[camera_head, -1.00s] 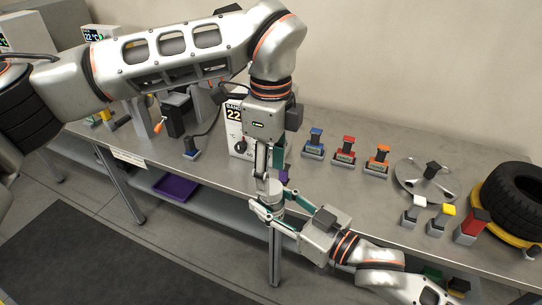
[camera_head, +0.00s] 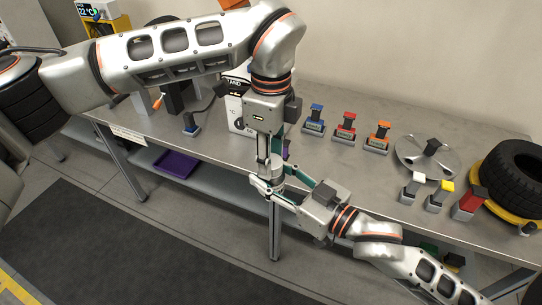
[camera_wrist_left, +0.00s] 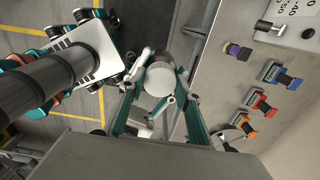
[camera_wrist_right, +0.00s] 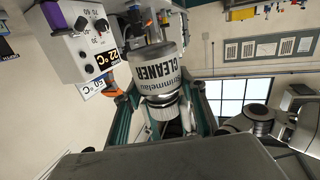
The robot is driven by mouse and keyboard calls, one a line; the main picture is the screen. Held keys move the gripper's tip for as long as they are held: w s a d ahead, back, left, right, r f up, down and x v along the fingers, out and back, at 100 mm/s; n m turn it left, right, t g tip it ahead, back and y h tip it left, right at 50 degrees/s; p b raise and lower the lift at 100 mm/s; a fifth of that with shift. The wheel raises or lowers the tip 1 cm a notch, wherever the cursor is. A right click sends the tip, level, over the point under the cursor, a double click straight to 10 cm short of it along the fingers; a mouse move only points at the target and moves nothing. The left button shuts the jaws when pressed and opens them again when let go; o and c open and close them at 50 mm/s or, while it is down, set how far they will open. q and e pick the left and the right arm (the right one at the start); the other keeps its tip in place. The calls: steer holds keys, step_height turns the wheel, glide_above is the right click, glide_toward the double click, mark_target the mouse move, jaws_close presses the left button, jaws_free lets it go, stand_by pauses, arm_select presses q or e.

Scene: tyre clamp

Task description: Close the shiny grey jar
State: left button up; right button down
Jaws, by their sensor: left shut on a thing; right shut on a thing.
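The shiny grey jar (camera_wrist_right: 162,75), with lettering that reads CLEANER, is between my two grippers in front of the bench edge. It also shows in the head view (camera_head: 266,187). My right gripper (camera_head: 268,190) is shut on the jar body from the side. My left gripper (camera_head: 268,165) comes down from above and is shut on a round pale grey piece at the jar's top, which looks like the lid. The left wrist view shows this lid (camera_wrist_left: 160,80) end-on between the fingers. The fingers hide the join, so I cannot tell whether lid and jar touch.
The grey bench (camera_head: 330,175) carries a blue block (camera_head: 316,118), a red block (camera_head: 346,126), an orange block (camera_head: 380,135), a metal disc (camera_head: 425,158) and a tyre (camera_head: 515,180). A white instrument box (camera_head: 235,108) stands behind my left gripper. A purple tray (camera_head: 177,163) is on the lower shelf.

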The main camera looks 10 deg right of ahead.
arm_select(q)
steer(key=m, duration=0.4)
steer(key=shift+m, duration=0.4)
steer(key=m, duration=0.3)
steer(key=shift+m, duration=0.3)
steer(key=m, duration=0.3)
steer(key=shift+m, duration=0.4)
steer(key=m, duration=0.3)
steer(key=shift+m, duration=0.3)
steer(key=m, duration=0.8)
steer(key=shift+m, duration=0.4)
steer(key=m, duration=0.8)
steer(key=o, duration=1.3)
